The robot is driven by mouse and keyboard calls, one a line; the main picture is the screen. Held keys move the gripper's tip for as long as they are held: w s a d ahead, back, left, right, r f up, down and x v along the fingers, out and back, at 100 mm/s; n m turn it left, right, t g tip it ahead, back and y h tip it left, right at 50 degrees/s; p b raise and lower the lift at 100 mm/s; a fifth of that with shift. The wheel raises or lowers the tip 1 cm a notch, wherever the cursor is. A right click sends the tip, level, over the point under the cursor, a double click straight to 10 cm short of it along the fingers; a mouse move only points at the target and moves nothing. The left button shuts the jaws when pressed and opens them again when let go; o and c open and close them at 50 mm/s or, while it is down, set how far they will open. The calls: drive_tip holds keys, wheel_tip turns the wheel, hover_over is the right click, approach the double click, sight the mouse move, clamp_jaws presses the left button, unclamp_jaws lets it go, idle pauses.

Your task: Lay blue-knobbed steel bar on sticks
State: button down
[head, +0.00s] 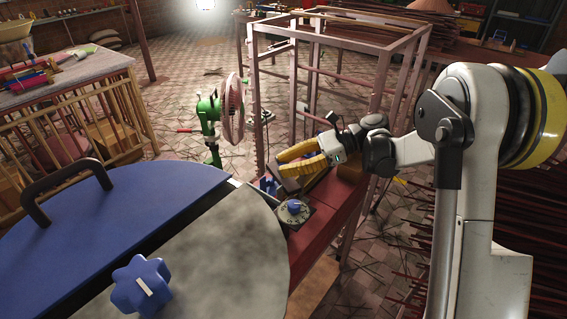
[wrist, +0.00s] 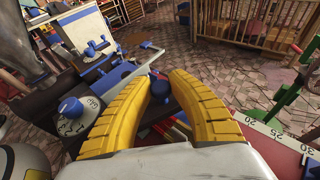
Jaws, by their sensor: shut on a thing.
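My gripper (head: 280,163) has two yellow ribbed fingers and reaches left over the red bench in the head view. In the wrist view my gripper (wrist: 161,78) has its fingertips closed in around a small blue knob (wrist: 159,88), the knob of the steel bar. The bar itself is mostly hidden by the fingers, and I cannot tell whether it touches anything below. Thin reddish sticks (wrist: 180,130) show in the gap between the fingers, below the knob.
A pale ruler strip (wrist: 275,136) runs at the right of the wrist view. A dial with a blue knob (head: 294,207) sits on the bench. A metal frame (head: 344,38) rises behind the gripper. A green fan (head: 209,112) stands left of it, and a large blue lid (head: 110,225) fills the near left.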

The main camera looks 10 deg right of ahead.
sight(283, 181)
drive_tip(key=shift+f+b, duration=1.75)
drive_tip(key=shift+f, duration=1.15)
drive_tip(key=shift+f, duration=0.55)
drive_tip(key=c, duration=1.2)
unclamp_jaws()
